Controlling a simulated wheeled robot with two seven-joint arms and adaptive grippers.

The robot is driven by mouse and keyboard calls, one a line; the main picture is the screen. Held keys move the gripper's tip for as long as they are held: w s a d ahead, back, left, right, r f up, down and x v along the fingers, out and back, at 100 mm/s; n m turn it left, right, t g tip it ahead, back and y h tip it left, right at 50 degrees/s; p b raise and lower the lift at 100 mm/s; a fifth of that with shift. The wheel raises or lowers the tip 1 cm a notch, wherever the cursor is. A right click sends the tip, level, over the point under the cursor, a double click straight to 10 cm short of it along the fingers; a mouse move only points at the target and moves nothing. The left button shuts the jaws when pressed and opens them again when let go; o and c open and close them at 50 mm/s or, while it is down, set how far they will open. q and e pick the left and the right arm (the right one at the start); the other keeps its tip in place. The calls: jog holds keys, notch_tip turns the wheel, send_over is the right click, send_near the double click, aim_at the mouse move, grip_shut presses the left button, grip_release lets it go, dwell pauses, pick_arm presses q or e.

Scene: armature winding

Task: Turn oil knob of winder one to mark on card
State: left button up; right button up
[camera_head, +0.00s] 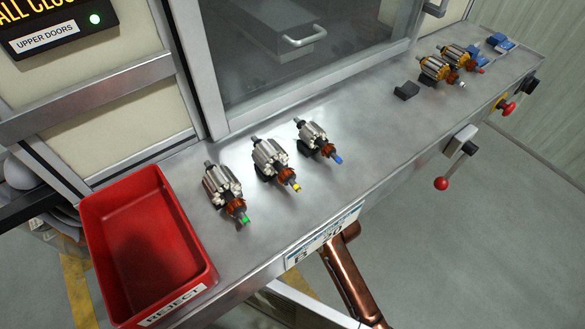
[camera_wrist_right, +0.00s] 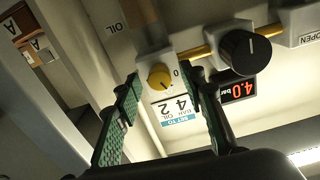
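In the right wrist view a yellow knob (camera_wrist_right: 160,77) with a dark pointer mark sits on a pale block, with "OIL" lettering nearby and a "0" beside it. A card (camera_wrist_right: 178,108) next to it appears upside down, with "SET TO", "BAR", "OIL" and the digits 4 and 2. My right gripper (camera_wrist_right: 161,88) has green-padded fingers, spread to either side of the yellow knob. I see gaps between the pads and the knob; their depth relative to it is hard to tell. Neither gripper shows in the head view.
A black knob (camera_wrist_right: 238,50) with a white line and a red "4.0 bar" display (camera_wrist_right: 238,90) sit close to the right finger. In the head view, a red reject bin (camera_head: 150,250) and several armatures (camera_head: 270,158) rest on the metal shelf (camera_head: 375,135). A red-balled lever (camera_head: 441,183) projects in front.

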grip_shut()
dwell(0.4)
pick_arm(q)
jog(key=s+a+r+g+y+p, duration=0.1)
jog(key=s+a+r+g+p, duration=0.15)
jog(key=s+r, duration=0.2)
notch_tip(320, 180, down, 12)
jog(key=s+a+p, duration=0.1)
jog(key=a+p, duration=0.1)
jog(key=p, duration=0.1)
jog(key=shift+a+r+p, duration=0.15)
jog(key=shift+p, duration=0.2)
pick_arm(e)
jog(key=shift+d+m, duration=0.1)
jog(key=shift+m, duration=4.3)
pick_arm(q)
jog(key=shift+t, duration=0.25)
